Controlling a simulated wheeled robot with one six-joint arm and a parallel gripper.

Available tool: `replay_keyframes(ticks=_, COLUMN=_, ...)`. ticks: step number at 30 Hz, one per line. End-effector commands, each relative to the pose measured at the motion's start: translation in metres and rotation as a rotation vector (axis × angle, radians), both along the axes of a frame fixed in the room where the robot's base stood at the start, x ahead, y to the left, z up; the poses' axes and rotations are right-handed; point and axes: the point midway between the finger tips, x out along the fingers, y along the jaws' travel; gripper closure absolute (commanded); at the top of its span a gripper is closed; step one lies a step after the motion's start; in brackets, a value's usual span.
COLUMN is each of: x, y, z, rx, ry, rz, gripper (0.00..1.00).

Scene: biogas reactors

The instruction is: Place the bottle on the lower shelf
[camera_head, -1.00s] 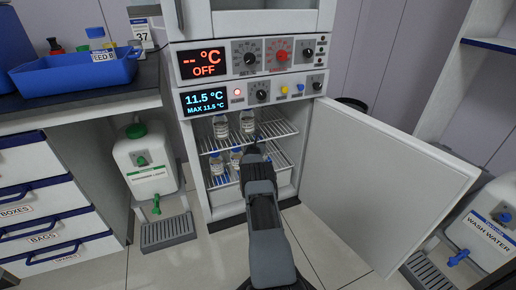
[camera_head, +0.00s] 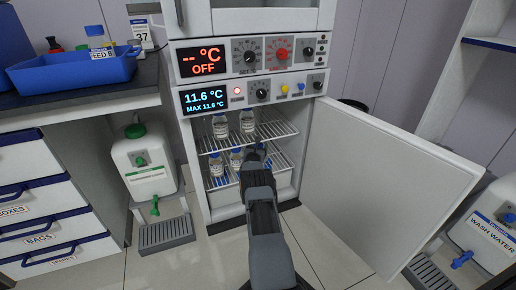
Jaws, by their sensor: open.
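The small fridge stands open, with two wire shelves inside. On the upper shelf (camera_head: 272,131) stand two clear bottles with white labels, one at the left (camera_head: 220,128) and one near the middle (camera_head: 247,122). On the lower shelf (camera_head: 281,166) stand bottles with blue-marked labels, one at the left (camera_head: 216,165) and one beside it (camera_head: 236,160). My gripper (camera_head: 256,150) is open and reaches into the fridge at about lower-shelf height, right of these bottles. My arm hides its fingertips and part of the lower shelf. I cannot tell whether a bottle is between the jaws.
The fridge door (camera_head: 385,185) hangs open to the right. A white jerrycan (camera_head: 145,165) with a green tap stands at the left. A blue tray (camera_head: 75,70) with a labelled bottle sits on the left counter. A wash water container (camera_head: 490,230) stands at the right.

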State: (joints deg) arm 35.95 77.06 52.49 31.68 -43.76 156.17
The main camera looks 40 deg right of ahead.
Motion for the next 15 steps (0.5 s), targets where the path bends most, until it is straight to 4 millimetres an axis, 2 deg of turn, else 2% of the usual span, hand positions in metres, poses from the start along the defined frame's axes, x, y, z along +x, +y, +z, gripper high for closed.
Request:
replay_keyframes(ticks=8, x=-0.002, y=0.003, z=0.004, rx=0.002, ry=0.001, rz=0.0, gripper=0.24)
replay_keyframes(ticks=15, x=-0.018, y=0.029, z=0.008, rx=0.002, ry=0.002, rz=0.002, gripper=0.24)
